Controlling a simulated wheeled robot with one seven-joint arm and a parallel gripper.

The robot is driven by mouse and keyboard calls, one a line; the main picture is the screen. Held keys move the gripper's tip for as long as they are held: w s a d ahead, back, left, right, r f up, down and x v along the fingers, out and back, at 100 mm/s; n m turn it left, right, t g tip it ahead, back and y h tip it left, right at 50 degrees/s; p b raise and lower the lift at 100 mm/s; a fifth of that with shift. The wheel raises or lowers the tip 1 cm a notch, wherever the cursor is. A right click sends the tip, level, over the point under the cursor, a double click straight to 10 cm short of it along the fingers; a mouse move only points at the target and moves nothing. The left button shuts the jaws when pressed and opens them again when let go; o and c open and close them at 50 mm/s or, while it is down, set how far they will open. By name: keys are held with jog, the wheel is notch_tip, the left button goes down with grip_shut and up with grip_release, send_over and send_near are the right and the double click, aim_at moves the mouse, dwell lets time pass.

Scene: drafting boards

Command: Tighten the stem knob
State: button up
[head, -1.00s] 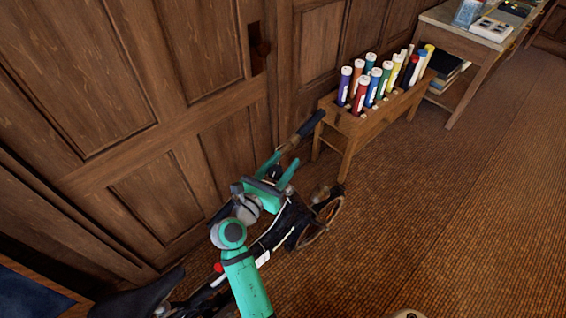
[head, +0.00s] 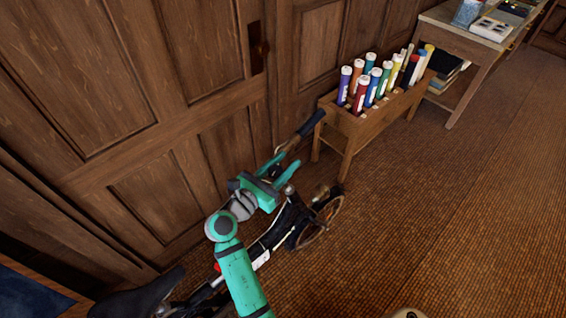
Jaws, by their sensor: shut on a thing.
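A small folding bicycle (head: 260,252) stands close to the wooden doors, with its dark saddle (head: 140,297) at the lower left and its small wheel (head: 322,222) to the right. Its handlebar grip (head: 312,122) points up and right. My teal gripper (head: 280,168) is at the top of the bicycle's stem, just below the handlebar. Its two fingers are closed on a small dark part between them, which appears to be the stem knob (head: 275,171). Most of the knob is hidden by the fingers, so its turn and tightness cannot be seen.
A wooden rack (head: 352,128) of several coloured tubes stands just beyond the handlebar. A desk (head: 468,28) with items on top is at the upper right. Panelled wooden doors (head: 120,110) close off the left. The carpet (head: 450,220) on the right is clear.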

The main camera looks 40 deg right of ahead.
jog(key=shift+s+r+m+g, duration=0.1)
jog(key=shift+m+g, duration=1)
jog(key=shift+g, duration=0.1)
jog(key=m+g, duration=0.2)
jog(key=s+m+g, duration=0.1)
jog(key=m+g, duration=0.1)
jog(key=g, duration=0.1)
jog(key=shift+s+m+g, duration=0.2)
jog(key=shift+m+g, duration=0.1)
jog(key=shift+m, duration=0.1)
jog(key=shift+s+a+f+m+g+y, duration=0.25)
jog(key=shift+s+a+m+g+y, duration=0.3)
jog(key=shift+m+g+y, duration=1.75)
jog(key=shift+s+a+f+m+g+y, duration=0.3)
jog(key=shift+s+a+m+g+y, duration=0.45)
jog(key=shift+m+y, duration=2.7)
jog(key=shift+s+a+f+m+g+y, duration=0.25)
jog(key=shift+a+m+g+y, duration=0.25)
jog(key=shift+m+g+y, duration=1.85)
jog(key=shift+m+t+y, duration=0.5)
jog(key=shift+m+y, duration=0.1)
jog(key=shift+m, duration=0.3)
jog(key=o, duration=0.8)
